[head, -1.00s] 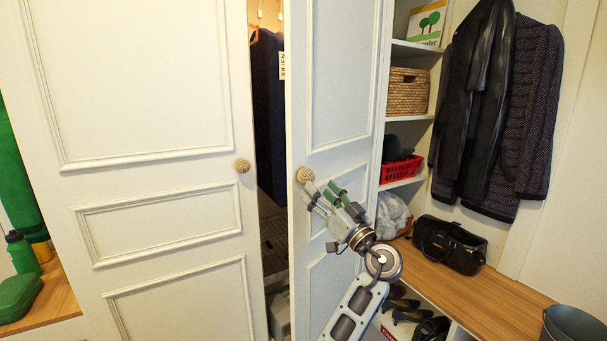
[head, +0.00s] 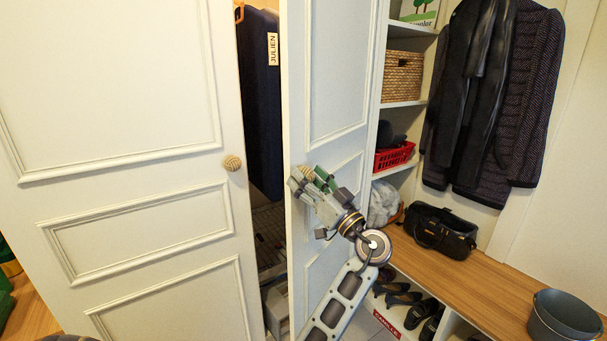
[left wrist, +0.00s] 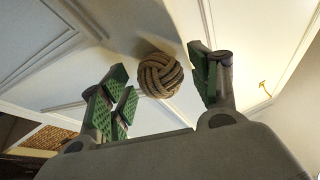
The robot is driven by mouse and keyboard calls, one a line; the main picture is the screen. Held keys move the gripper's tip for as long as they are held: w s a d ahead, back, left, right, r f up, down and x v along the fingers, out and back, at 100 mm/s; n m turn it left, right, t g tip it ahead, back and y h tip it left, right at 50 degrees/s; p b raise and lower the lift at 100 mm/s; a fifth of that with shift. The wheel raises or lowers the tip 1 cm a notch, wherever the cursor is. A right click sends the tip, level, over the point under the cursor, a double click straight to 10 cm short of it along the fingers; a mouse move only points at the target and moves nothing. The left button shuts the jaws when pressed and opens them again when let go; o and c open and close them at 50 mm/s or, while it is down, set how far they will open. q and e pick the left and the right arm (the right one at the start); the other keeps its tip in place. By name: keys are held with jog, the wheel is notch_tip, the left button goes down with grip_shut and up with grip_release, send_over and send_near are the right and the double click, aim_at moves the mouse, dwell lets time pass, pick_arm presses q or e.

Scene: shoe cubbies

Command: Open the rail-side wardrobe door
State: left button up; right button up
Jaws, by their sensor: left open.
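The right wardrobe door (head: 335,75) is white and panelled and stands ajar, swung out toward me. Its round woven knob (head: 306,172) is partly hidden behind my left gripper (head: 312,180). In the left wrist view the knob (left wrist: 160,75) sits between the spread green-padded fingers of my left gripper (left wrist: 165,88), with gaps on both sides. The left wardrobe door (head: 120,90) has a matching knob (head: 232,162). A gap between the doors shows a dark garment (head: 260,110) tagged JULIEN. My right gripper is not in view.
Shelves right of the door hold a wicker basket (head: 402,77) and a red basket (head: 394,158). A wooden bench (head: 480,280) carries a black bag (head: 440,230) and a grey bucket (head: 563,318), with shoes (head: 402,296) below. Dark coats (head: 485,100) hang above.

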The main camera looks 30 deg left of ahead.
pick_arm(q)
jog(key=shift+c, duration=0.3)
jog(key=shift+s+r, duration=0.1)
jog(key=c, duration=1.2)
